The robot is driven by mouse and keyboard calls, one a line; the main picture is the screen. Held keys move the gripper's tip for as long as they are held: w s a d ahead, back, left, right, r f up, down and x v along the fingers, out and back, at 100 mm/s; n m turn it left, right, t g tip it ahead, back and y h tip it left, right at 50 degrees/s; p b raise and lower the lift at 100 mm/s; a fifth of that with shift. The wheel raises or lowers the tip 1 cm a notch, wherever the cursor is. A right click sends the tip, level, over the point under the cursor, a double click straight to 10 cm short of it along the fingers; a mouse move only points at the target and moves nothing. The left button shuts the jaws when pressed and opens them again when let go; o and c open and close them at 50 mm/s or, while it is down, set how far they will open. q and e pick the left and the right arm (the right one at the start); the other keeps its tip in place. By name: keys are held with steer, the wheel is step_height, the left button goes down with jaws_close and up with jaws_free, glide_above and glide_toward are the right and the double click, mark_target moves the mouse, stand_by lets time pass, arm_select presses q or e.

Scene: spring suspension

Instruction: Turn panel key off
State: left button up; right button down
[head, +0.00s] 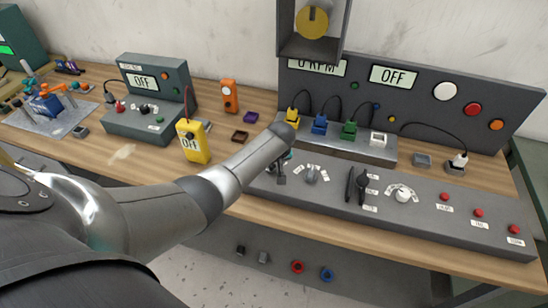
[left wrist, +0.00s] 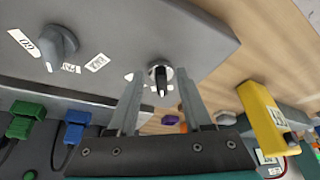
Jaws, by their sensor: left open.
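The panel key, a small black-and-silver key switch (left wrist: 160,78), sits near the edge of the grey control panel (left wrist: 110,40) in the left wrist view. My left gripper (left wrist: 160,100) is open, with one finger to each side of the key in that picture. I cannot tell whether the fingers touch it. In the head view my left gripper (head: 282,173) is over the left end of the sloped panel (head: 325,202) and mostly hides the key. My right gripper is not in view.
A grey knob (head: 311,175), black levers (head: 356,186), a white knob (head: 403,194) and red buttons (head: 479,212) stand along the panel to the right. A yellow meter (head: 193,142) stands left of my forearm. The display (head: 394,75) behind reads OFF.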

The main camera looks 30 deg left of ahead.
arm_select(q)
steer(key=p+v, duration=0.3)
steer(key=v, duration=1.2)
steer(key=shift+d, duration=0.1)
